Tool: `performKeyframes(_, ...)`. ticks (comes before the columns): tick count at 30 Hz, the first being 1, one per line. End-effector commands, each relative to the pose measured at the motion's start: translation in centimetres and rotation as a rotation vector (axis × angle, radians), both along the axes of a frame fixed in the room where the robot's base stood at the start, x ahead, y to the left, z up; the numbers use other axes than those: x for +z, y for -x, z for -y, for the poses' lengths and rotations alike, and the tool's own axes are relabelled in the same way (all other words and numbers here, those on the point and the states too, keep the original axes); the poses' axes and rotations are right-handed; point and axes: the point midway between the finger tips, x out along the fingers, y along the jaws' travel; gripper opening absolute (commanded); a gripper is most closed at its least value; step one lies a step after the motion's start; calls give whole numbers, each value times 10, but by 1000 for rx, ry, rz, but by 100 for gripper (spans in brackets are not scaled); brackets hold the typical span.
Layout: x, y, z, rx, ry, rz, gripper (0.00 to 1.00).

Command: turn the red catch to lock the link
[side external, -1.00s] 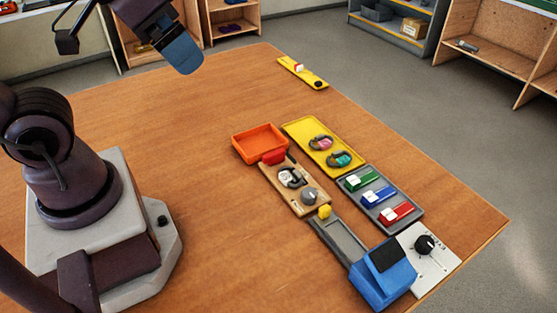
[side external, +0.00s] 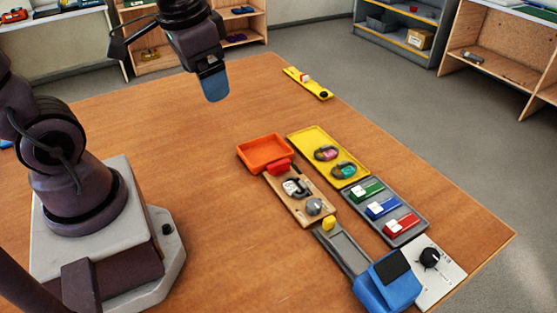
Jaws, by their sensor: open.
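A dark link (side external: 296,187) with a pale centre lies on the wooden board (side external: 325,218) in the middle of the table. A grey knob (side external: 314,206) is beside it on the board. A red block (side external: 279,167) sits at the board's far end, against the orange tray (side external: 262,141). Two more dark links, one with a pink part (side external: 326,153) and one with a green part (side external: 344,170), lie in the yellow tray (side external: 310,136). Which red part is the catch is too small to tell. My gripper (side external: 214,88), blue-tipped, is open and empty, high above the table, left of and behind the board.
A grey tray holds green, blue and red blocks (side external: 401,224). In front are a grey channel (side external: 343,248) with a yellow piece, a blue box (side external: 388,285) and a white plate with a black knob (side external: 429,257). A yellow strip (side external: 308,84) lies far back.

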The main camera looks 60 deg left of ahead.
Motion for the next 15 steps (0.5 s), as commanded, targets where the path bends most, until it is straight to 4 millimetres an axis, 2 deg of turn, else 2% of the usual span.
performKeyframes(1,-13,-10,-7,-33,-14,-65,88)
performKeyframes(5,-42,-34,-18,-198,-36,-193,88)
performKeyframes(9,-79,-61,-27,-447,-15,-297,88)
performKeyframes(15,-128,-98,-29,-873,51,-331,88)
